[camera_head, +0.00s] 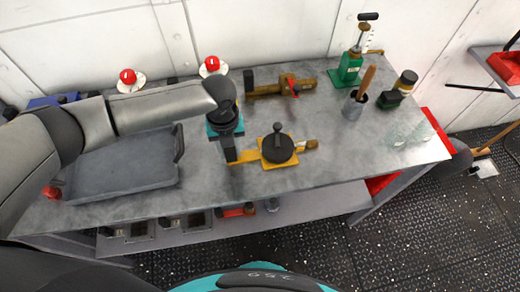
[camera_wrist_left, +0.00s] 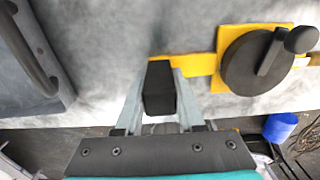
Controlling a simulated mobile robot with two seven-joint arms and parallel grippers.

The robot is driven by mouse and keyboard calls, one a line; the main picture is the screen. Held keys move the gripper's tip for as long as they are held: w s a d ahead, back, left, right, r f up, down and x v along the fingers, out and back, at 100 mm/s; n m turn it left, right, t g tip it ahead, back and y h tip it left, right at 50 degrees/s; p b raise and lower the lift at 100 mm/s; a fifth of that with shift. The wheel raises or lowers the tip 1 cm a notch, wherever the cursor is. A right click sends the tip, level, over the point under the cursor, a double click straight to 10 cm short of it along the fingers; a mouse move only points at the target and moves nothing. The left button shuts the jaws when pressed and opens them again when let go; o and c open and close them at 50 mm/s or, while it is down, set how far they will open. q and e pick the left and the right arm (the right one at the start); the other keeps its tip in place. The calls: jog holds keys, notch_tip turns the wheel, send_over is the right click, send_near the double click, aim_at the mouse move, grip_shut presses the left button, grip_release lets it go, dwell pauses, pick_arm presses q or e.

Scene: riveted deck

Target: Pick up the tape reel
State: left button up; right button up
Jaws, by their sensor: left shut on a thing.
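The tape reel (camera_head: 278,149) lies on the grey workbench (camera_head: 215,185). It has a yellow square plate, a round black drum with a crank knob, and a yellow strip reaching left. In the left wrist view the tape reel (camera_wrist_left: 256,62) is at the upper right, its strip running to the fingertips. My left gripper (camera_head: 230,158) points down at the strip's left end and is shut on it. My right gripper is not in view.
A grey tray (camera_head: 125,165) lies left of the gripper. A brass-coloured valve-like tool (camera_head: 270,88) lies behind the reel. A grey cup (camera_head: 355,104) with a wooden handle, a green jack (camera_head: 348,68) and clear glasses (camera_head: 410,132) stand to the right.

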pick_arm(q)
grip_shut()
jog(key=shift+w, duration=0.1)
dwell(0.8)
